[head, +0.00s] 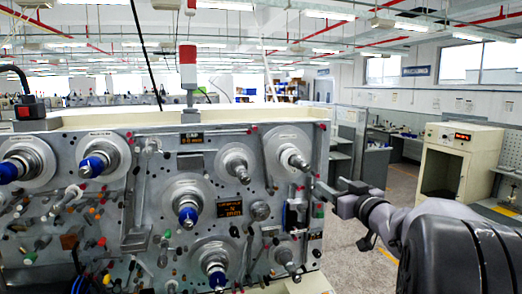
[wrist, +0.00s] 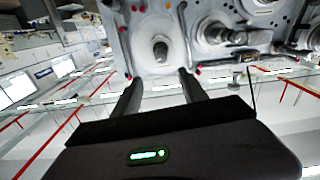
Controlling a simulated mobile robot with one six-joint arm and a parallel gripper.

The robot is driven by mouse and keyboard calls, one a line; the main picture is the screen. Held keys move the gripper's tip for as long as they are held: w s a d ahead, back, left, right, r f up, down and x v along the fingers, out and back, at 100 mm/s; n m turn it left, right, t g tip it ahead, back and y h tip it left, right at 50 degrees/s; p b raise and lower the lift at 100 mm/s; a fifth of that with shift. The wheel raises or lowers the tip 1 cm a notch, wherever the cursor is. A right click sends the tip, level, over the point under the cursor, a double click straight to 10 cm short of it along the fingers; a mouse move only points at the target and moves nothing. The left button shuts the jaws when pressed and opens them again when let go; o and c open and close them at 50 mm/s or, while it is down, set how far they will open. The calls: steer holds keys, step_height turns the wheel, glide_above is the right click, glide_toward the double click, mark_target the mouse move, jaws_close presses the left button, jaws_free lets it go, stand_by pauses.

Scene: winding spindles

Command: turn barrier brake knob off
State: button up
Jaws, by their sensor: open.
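A grey winding machine panel (head: 150,160) carries several spindles and many small knobs. I cannot tell which small knob is the barrier brake knob; no label for it is readable. The top right spindle (head: 293,158) has a pale disc behind it. In the wrist view, which looks upside down, a silver spindle (wrist: 160,48) on a white disc lies ahead, between the lines of my fingers. My gripper (wrist: 159,77) is open, with nothing visible between its fingers. In the head view my gripper (head: 322,188) is at the panel's right edge, near the top right spindle; contact cannot be told.
Blue-collared spindles (head: 187,215) and a red digital display (head: 230,205) are on the panel. A red and white signal lamp (head: 188,65) stands on top. A cream cabinet (head: 447,160) stands at the right, with open floor (head: 350,255) between it and the machine.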

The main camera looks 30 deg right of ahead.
mark_target(307, 169)
steer(key=p+x, duration=0.3)
steer(key=x, duration=1.2)
steer(key=shift+w+f, duration=0.1)
steer(key=shift+w, duration=0.2)
steer(key=shift+w+d+f, duration=0.1)
steer(key=shift+w, duration=0.25)
steer(key=shift+s, duration=0.1)
steer(key=shift+c, duration=0.2)
jaws_close()
